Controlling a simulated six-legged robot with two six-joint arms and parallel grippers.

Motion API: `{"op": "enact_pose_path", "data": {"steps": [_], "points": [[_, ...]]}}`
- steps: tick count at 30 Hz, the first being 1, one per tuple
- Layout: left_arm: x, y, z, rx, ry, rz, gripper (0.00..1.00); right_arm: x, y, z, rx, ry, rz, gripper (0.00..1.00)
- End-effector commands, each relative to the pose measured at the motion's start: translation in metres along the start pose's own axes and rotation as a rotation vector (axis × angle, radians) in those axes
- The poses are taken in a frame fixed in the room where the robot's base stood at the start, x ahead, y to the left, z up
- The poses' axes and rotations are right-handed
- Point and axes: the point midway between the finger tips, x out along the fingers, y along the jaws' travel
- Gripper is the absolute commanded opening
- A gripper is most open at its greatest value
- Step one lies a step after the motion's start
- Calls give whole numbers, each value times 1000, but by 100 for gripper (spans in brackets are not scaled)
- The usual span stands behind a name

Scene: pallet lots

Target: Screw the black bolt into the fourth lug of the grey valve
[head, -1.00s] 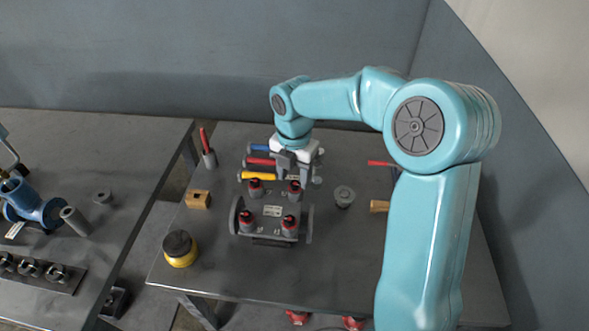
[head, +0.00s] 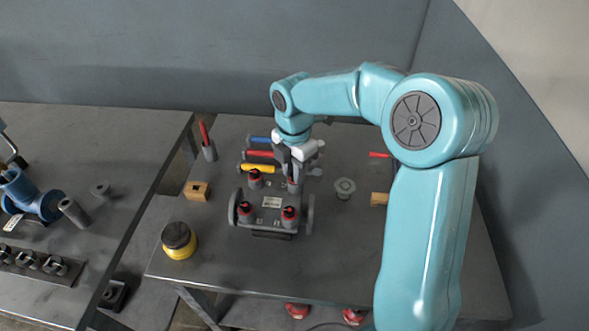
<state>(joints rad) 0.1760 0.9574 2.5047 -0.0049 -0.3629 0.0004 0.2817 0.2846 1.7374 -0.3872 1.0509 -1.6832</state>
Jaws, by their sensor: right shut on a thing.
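The grey valve (head: 271,203) stands on the table below my right gripper. Dark, red-topped bolts stand in its lugs: one at the back left (head: 255,179), one at the front left (head: 246,209), one at the front right (head: 289,214). My right gripper (head: 292,178) is at the back right lug, pointing down and shut on a bolt there. Its fingers hide most of that bolt; a little red and dark shows between them. I cannot tell how deep the bolt sits. My left gripper is not in view.
Blue, red and yellow-handled tools (head: 258,168) lie behind the valve. A yellow pot with a dark top (head: 179,241), wooden block (head: 197,190), grey round part (head: 344,187) and a cup with a red tool (head: 209,150) stand around it. The table front (head: 290,277) is clear.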

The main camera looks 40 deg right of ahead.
Motion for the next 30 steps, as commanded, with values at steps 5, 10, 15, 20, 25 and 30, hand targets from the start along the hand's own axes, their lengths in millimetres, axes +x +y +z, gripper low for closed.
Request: {"op": "enact_pose_path", "data": {"steps": [5,10,15,20,25,30], "points": [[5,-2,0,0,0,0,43,3,-1,2,327,-5,-2,0],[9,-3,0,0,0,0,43,4,-1,2,646,-6,-3,0],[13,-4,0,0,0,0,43,4,-2,2,966,-7,-5,0],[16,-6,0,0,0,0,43,5,-2,2,1266,-8,-5,0],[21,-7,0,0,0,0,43,6,-3,1,1581,-11,-7,0],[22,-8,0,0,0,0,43,6,-4,1,1781,-14,-11,0]]}}
